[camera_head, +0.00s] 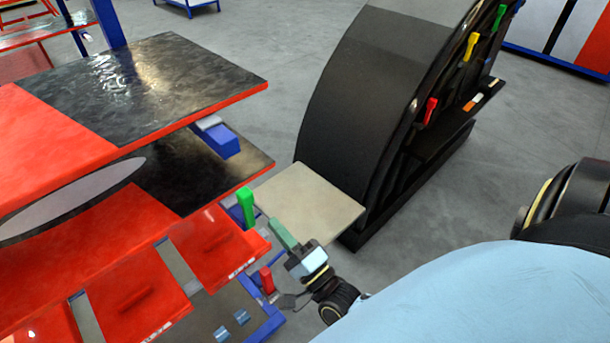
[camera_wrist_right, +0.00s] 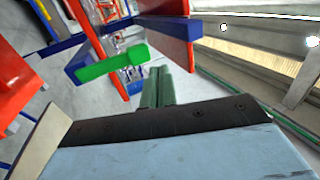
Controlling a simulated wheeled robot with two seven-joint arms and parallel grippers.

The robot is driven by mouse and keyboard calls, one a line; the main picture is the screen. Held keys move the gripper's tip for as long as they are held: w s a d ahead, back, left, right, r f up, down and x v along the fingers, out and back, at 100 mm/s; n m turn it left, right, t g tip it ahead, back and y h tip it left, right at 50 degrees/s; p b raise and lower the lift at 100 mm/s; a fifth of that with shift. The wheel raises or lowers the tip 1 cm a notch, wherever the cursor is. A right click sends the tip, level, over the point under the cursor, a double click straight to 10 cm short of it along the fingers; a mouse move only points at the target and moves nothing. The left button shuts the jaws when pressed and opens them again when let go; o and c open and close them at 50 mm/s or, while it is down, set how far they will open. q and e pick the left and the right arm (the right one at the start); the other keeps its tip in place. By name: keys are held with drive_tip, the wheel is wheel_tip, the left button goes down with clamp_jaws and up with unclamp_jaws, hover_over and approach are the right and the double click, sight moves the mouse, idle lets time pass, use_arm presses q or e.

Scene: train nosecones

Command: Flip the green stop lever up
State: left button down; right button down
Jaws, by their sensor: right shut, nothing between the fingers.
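The green stop lever (camera_head: 246,206) is at the right edge of the red rack, its thick handle running up and down in the head view. In the right wrist view the green lever (camera_wrist_right: 106,66) lies left of the fingers, close to a blue bar. My right gripper (camera_head: 273,222) has greenish fingers and is just right of and slightly below the lever in the head view. Its fingers are together and empty, and they also show in the right wrist view (camera_wrist_right: 157,80). A gap shows between fingers and lever in the wrist view. My left gripper is out of view.
A red lever (camera_head: 267,280) is below the green one, near my right wrist. A beige plate (camera_head: 308,203) lies behind the gripper. A black curved nosecone (camera_head: 360,90) with green, yellow and red levers stands to the right. Red and black panels (camera_head: 170,75) fill the left.

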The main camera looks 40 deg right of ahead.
drive_tip(key=s, duration=0.6)
drive_tip(key=shift+s+d+f+b, duration=0.25)
drive_tip(key=shift+s+d+b, duration=0.1)
drive_tip(key=shift+b, duration=0.05)
drive_tip(key=s+f+n+g+b, duration=0.3)
drive_tip(key=f+n+g, duration=0.25)
drive_tip(key=f, duration=1.15)
drive_tip(key=s+f+n+g+b, duration=0.3)
drive_tip(key=f+n+g, duration=0.25)
drive_tip(key=f, duration=1.15)
drive_tip(key=s+d+f+n+g+h+b, duration=0.2)
drive_tip(key=s+f+n+g, duration=0.6)
drive_tip(key=s+f, duration=1.2)
drive_tip(key=shift+s+d+g+b, duration=0.25)
drive_tip(key=shift+s+g+b, duration=0.3)
drive_tip(key=shift+g+b, duration=0.6)
